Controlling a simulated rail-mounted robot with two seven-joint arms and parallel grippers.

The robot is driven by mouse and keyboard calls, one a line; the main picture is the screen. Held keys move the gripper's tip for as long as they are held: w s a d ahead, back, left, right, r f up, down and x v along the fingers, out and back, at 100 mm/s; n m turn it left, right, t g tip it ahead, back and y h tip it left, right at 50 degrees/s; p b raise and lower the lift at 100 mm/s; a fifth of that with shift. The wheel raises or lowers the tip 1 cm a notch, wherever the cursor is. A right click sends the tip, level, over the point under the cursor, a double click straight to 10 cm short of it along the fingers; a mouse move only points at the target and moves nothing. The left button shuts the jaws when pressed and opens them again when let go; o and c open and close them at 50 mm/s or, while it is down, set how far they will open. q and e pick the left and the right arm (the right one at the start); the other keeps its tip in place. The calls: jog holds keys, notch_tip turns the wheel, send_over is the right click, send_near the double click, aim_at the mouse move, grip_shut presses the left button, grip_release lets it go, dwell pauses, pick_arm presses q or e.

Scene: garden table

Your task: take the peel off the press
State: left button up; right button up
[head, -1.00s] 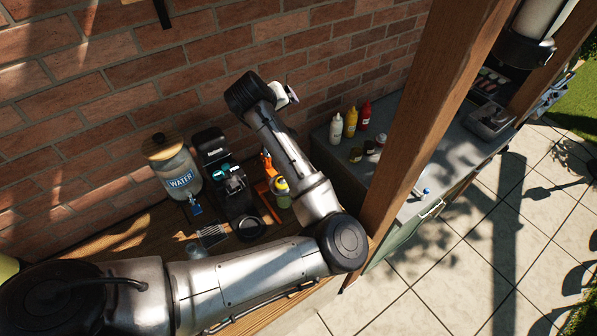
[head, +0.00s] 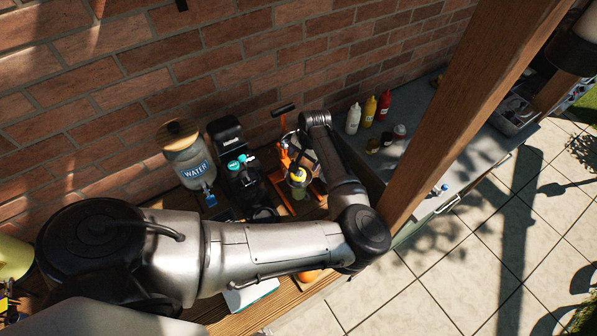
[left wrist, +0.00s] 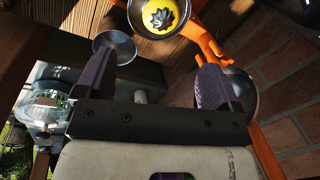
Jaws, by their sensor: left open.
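The orange press (head: 284,160) stands on the wooden table against the brick wall; its orange frame (left wrist: 205,38) also shows in the left wrist view. At the top of that view, a yellow ring (left wrist: 176,14) surrounds a fluted grey cone (left wrist: 158,17) inside a round metal rim. I cannot tell for sure whether this yellow is the peel. Yellow (head: 297,174) also shows low on the press in the head view. My left gripper (left wrist: 156,62) is open and empty, close to the press, its dark purple fingers apart. My right gripper is not in view.
Left of the press are a dark coffee machine (head: 243,172) and a water dispenser (head: 190,160). Right, on a grey counter, stand several sauce bottles (head: 369,110). A wooden post (head: 455,110) rises near my forearm. An orange fruit (head: 308,276) lies at the table's front.

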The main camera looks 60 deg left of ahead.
aim_at(300, 170)
pick_arm(q)
jog(key=f, duration=0.2)
jog(key=a+f, duration=0.1)
jog(key=f, duration=0.1)
jog(key=shift+s+f+p, duration=0.15)
jog(key=shift+f+p, duration=0.15)
jog(key=shift+f, duration=0.05)
jog(key=shift+s+f, duration=0.1)
jog(key=shift+f, duration=0.3)
jog(key=f, duration=0.1)
jog(key=f+p, duration=0.1)
jog(key=f, duration=0.1)
jog(key=shift+s+a+f, duration=0.15)
jog(key=shift+s+a, duration=0.05)
jog(key=shift+a, duration=0.1)
jog(key=shift+f+p, duration=0.3)
jog(key=shift+f, duration=0.3)
jog(key=c, duration=1.1)
jog(key=shift+r, duration=0.2)
